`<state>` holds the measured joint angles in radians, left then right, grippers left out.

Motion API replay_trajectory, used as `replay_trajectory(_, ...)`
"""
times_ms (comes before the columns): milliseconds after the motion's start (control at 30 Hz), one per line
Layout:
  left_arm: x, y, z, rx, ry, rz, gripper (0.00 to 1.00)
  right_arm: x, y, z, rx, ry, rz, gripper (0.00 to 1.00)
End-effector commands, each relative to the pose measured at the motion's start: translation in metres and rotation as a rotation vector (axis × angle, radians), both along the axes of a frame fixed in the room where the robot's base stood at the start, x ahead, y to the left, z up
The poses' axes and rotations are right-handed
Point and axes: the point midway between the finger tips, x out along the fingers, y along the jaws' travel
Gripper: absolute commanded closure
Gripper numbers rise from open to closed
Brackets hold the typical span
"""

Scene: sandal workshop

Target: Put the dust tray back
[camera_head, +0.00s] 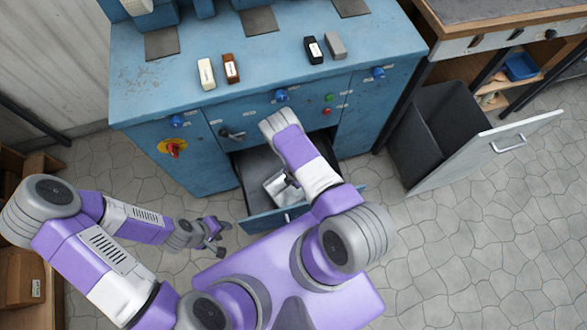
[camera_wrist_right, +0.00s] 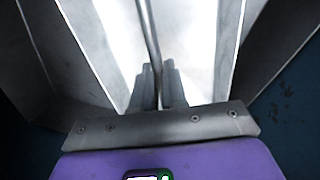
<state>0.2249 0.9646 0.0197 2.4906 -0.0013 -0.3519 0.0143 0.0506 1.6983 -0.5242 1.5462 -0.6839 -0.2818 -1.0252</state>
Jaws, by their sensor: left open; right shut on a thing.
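The dust tray (camera_head: 275,185) looks like a pale metal pan in the open dark compartment of the blue machine (camera_head: 205,150), behind a blue front panel (camera_head: 262,222). In the right wrist view the tray (camera_wrist_right: 205,45) fills the middle as bright, sloping metal. My right gripper (camera_wrist_right: 160,86) is shut on a thin metal bar or edge of it. In the head view my right arm covers part of the compartment and most of that gripper. My left gripper (camera_head: 217,246) is open and empty, left of the blue panel and above the floor.
At right a grey bin with a pale front (camera_head: 480,150) stands tilted open. The stone floor at lower right is clear.

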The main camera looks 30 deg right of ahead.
Motion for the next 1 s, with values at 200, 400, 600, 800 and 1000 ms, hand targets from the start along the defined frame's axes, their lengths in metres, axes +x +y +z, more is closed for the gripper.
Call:
replay_trajectory(200, 0.0, 0.0, -0.007, 0.0, 0.0, 0.0, 0.57, 0.001, 0.0, -0.015, 0.0, -0.001, -0.001, 1.0)
replay_trajectory(400, 0.0, 0.0, -0.022, 0.0, 0.0, 0.0, 0.57, 0.0, 0.0, -0.047, 0.001, -0.001, -0.001, 1.0)
replay_trajectory(600, 0.0, 0.0, -0.021, 0.0, 0.0, 0.0, 0.57, 0.001, 0.0, -0.049, 0.0, -0.001, -0.001, 1.0)
replay_trajectory(800, 0.0, 0.0, -0.025, 0.0, 0.0, 0.0, 0.57, 0.001, 0.0, -0.052, 0.0, -0.001, 0.0, 1.0)
replay_trajectory(1000, 0.0, 0.0, -0.025, 0.0, 0.0, 0.0, 0.57, 0.0, 0.0, -0.052, 0.0, 0.0, 0.0, 0.63)
